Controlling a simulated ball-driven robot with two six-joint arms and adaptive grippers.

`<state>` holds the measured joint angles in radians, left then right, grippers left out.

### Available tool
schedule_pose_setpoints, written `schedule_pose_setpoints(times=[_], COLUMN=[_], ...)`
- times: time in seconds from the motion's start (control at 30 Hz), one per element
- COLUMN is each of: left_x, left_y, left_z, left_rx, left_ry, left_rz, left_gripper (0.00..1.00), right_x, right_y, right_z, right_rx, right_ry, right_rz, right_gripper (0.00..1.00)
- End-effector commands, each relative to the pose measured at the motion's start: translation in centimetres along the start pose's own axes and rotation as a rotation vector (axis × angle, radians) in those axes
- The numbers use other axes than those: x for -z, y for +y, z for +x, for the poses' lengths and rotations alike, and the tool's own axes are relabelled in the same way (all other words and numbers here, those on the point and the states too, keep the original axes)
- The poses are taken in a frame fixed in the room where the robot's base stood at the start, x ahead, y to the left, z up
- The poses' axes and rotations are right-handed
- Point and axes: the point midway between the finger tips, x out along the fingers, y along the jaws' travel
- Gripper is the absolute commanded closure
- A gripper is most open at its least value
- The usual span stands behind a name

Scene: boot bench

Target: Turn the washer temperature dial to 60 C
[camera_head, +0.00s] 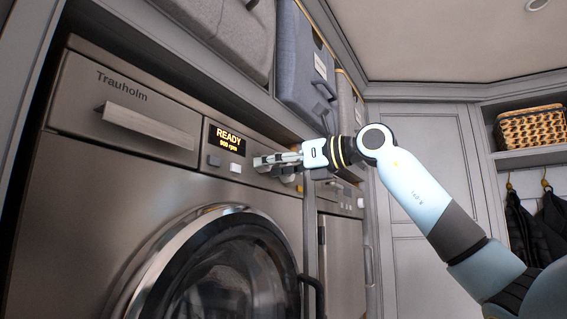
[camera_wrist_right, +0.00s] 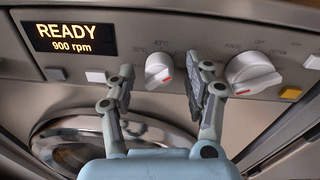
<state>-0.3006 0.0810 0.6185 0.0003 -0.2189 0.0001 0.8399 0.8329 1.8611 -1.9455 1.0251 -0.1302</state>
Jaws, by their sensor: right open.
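The temperature dial (camera_wrist_right: 159,70) is the smaller white knob in the right wrist view, with a red mark on its lower right side. Small printed values, 30 °C and 40 °C among them, stand above it; the others are hard to read. My right gripper (camera_wrist_right: 165,74) is open, with one finger on each side of this dial; I cannot tell whether they touch it. In the head view, my right gripper (camera_head: 263,160) is at the washer (camera_head: 165,180) panel and hides much of the dials. My left gripper is in neither view.
A larger white program dial (camera_wrist_right: 252,72) stands close to the right finger. The display (camera_wrist_right: 68,38) reads READY, 900 rpm. Grey (camera_wrist_right: 57,74) and white (camera_wrist_right: 95,77) buttons lie below it; a yellow button (camera_wrist_right: 290,94) is at right. The round door (camera_head: 220,270) is below.

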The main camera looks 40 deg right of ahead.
Motion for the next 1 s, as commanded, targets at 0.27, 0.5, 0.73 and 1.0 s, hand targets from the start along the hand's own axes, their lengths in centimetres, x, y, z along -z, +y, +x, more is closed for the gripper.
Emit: schedule_pose_setpoints(times=[0.27, 0.5, 0.73, 1.0], left_x=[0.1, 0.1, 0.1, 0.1], left_y=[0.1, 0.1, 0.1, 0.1], left_z=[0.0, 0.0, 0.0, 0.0], left_rx=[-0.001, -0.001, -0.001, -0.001], left_ry=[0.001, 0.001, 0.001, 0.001], left_rz=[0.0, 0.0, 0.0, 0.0], left_gripper=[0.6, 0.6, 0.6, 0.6], right_x=[0.2, 0.4, 0.2, 0.1], right_y=[-0.2, -0.3, -0.1, 0.1], right_z=[-3.5, -5.9, -6.8, -7.0], right_rx=[0.005, 0.005, 0.001, -0.002], right_ry=[0.008, 0.008, 0.006, 0.003], right_rz=[-0.007, -0.007, -0.002, 0.001], right_gripper=[0.47, 0.47, 0.47, 0.47])
